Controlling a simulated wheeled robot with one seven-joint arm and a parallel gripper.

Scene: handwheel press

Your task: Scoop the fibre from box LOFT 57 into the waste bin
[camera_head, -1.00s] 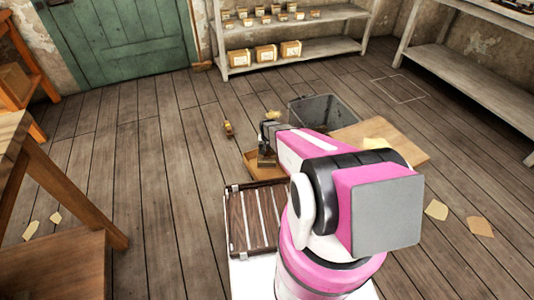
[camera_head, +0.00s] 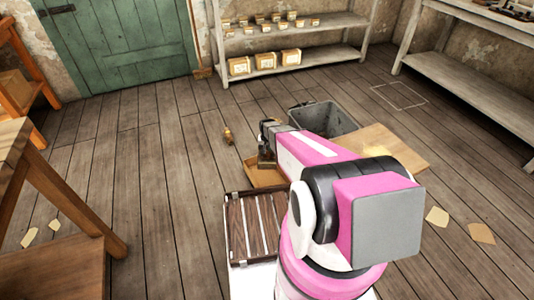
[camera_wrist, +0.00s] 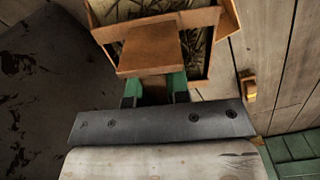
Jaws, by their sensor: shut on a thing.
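My gripper (camera_wrist: 155,92) is shut on a brown wooden piece (camera_wrist: 150,52), which looks like a scoop's handle. In the head view my gripper (camera_head: 266,158) is low, over an open tan box (camera_head: 258,178). In the wrist view the box (camera_wrist: 226,52) lies beyond the fingers, with dark, streaky matter inside that may be fibre (camera_wrist: 192,50). The held piece covers part of the box, and I cannot tell whether its far end is inside. No LOFT 57 label is readable. The grey open bin (camera_head: 335,115) stands just behind and right of the box, partly hidden by my arm.
A slatted dark wooden crate (camera_head: 252,230) is nearer me. A small wooden object (camera_head: 228,136) lies on the floor left of the box. A flat tan board (camera_head: 385,145) lies right. Shelves (camera_head: 300,75) stand behind. The floor at left is mostly clear.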

